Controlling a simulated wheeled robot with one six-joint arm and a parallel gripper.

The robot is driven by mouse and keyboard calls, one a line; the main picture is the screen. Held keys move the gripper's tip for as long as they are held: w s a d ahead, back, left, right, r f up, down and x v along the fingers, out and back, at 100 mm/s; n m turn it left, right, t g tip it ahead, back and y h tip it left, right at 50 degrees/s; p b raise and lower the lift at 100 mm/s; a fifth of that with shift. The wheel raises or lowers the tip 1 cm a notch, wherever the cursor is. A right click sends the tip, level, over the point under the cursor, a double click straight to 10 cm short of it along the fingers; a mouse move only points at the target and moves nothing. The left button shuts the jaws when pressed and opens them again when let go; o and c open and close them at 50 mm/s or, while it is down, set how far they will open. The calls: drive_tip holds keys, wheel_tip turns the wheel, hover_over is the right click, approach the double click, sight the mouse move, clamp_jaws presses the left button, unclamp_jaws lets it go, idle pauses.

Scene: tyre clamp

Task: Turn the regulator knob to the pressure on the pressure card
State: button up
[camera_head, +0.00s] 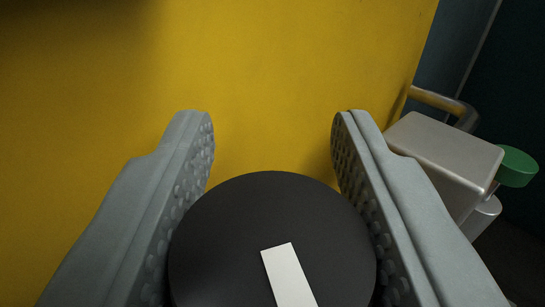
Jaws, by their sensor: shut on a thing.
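The regulator knob (225,235) is a round black disc with a white pointer bar (287,275) on its face. The bar runs from the middle of the face toward the lower right, and its lower end is cut off by the picture edge. My gripper (272,125) has one grey, studded finger on each side of the knob and is shut on it. The fingertips reach past the knob toward the yellow surface behind. The pressure card and any pressure scale are not in view.
A yellow panel (270,70) fills the background behind the knob. At the right stand a grey metal box (445,150), a green round cap (517,166) and a curved pipe (437,100), close to my right finger. The far right is dark.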

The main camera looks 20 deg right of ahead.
drive_tip(key=o, duration=1)
drive_tip(key=shift+s, duration=0.1)
drive_tip(key=v, duration=1.7)
